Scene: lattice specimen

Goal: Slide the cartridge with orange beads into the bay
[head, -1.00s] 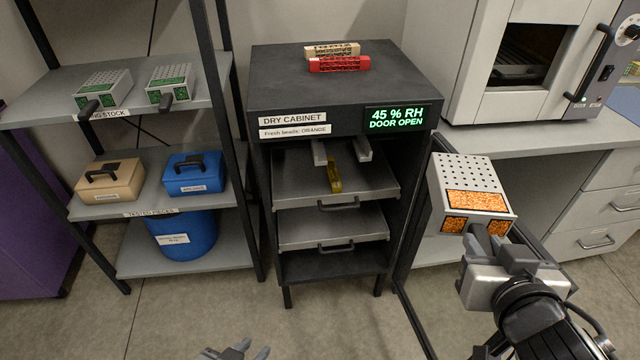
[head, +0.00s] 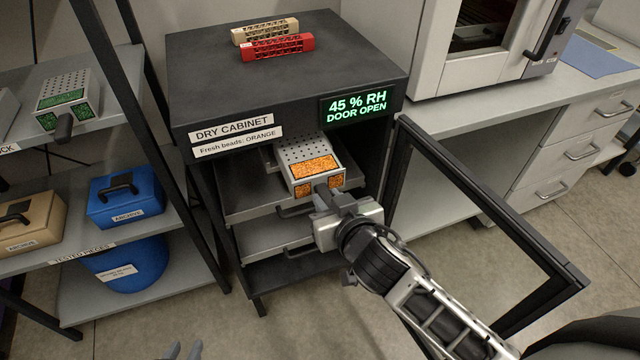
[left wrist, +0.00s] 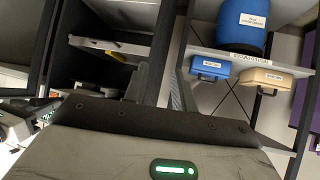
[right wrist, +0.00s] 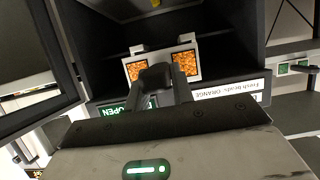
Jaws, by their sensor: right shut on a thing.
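The cartridge with orange beads (head: 311,155) is a pale perforated box with orange windows and a dark handle. It is at the upper opening of the dry cabinet (head: 285,85), just under its top. How far it is inside the bay I cannot tell. A grey bay rail (head: 268,158) shows left of it. My right gripper (head: 336,197) is shut on the handle, in front of the cabinet. The orange windows (right wrist: 187,64) also show in the right wrist view, with the handle between the fingers. My left gripper (head: 184,352) is open and empty at the bottom edge.
The cabinet door (head: 480,215) stands open at the right. A red lattice piece (head: 278,47) and a beige one lie on the cabinet top. A shelf at left holds a green-bead cartridge (head: 65,97) and a blue box (head: 125,197). A yellow piece (left wrist: 117,56) lies on a cabinet tray.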

